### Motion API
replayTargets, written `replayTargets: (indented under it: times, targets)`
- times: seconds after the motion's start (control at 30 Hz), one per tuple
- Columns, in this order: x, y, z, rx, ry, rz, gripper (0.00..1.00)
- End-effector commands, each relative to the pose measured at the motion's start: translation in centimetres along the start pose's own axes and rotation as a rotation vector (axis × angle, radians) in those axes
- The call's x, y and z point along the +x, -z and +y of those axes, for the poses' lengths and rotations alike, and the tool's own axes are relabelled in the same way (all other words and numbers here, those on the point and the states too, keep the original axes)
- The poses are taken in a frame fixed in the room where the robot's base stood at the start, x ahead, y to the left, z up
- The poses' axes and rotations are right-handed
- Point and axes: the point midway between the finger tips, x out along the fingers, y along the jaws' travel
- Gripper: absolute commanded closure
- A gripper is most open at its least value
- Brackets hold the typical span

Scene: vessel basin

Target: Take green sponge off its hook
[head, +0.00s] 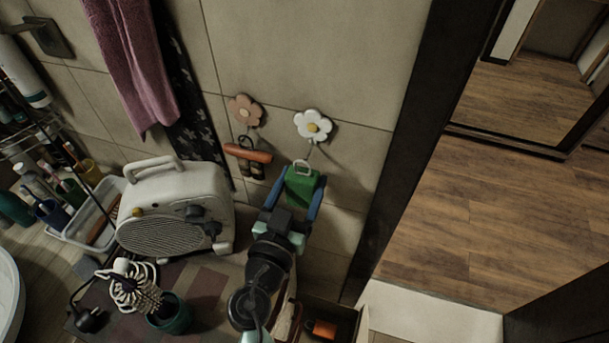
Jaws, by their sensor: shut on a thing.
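The green sponge (305,184) is in the head view, right of centre, against the tiled wall. A pale loop at its top reaches up toward the white flower-shaped hook (313,126). I cannot tell whether the loop still bears on the hook. My gripper (298,192) is shut on the sponge, with one blue finger on each side of it. My arm comes up from below and hides the sponge's lower part.
A pink flower hook (245,110) with an orange-handled item (248,153) hangs just left. A white fan heater (175,219) stands left of my arm. A green cup (169,314) and a coiled cord item (135,287) stand in front. A dark door frame (408,130) rises at right.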

Motion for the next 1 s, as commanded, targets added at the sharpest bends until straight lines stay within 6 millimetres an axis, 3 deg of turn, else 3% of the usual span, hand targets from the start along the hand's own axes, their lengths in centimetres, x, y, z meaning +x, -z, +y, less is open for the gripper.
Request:
replayTargets:
  times: [0.7,1.0]
  targets:
    - [-4.3,-0.1,0.0,0.000,0.001,0.000,0.81]
    - [-5.0,0.0,0.0,0.000,0.000,0.000,0.81]
